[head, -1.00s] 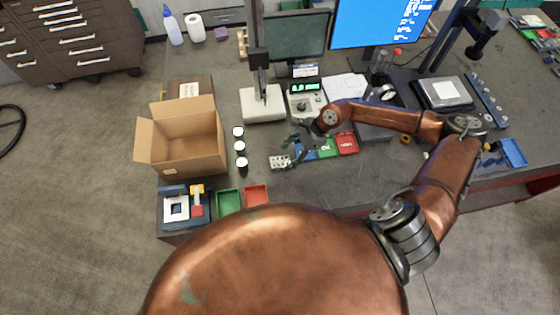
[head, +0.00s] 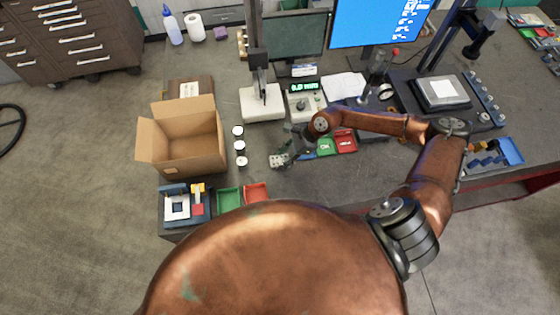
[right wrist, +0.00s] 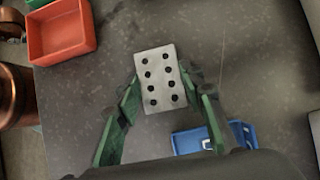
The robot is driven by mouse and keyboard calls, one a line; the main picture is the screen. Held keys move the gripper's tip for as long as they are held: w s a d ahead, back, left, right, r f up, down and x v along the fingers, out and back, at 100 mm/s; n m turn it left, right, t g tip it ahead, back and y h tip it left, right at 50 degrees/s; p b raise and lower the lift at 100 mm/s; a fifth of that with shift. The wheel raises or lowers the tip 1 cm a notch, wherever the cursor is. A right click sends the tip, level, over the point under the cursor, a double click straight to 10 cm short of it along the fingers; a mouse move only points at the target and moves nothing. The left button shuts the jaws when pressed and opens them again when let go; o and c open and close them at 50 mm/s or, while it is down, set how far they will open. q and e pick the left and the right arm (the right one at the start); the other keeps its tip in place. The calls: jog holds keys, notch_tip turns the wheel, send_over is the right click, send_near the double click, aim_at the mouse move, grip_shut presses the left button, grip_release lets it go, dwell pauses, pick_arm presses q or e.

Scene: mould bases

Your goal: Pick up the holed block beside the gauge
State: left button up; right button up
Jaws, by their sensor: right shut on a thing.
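The holed block (head: 279,160) is pale grey with dark round holes, in front of the gauge stand (head: 262,104) on the table. In the right wrist view the block (right wrist: 158,78) sits between the two green fingers of my right gripper (right wrist: 164,84), which is shut on its sides. In the head view my right gripper (head: 291,154) reaches the block from the right and partly covers it. I cannot tell whether the block touches the table. My left gripper is not in view.
A green tray (head: 324,146) and a red tray (head: 345,143) lie right of my gripper. A blue tray (right wrist: 190,139) shows close to the right finger. Several small cylinders (head: 240,147) and an open carton (head: 187,150) stand left. Bare table lies in front of the block.

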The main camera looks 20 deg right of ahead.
grip_shut()
jog(key=shift+r, duration=0.1)
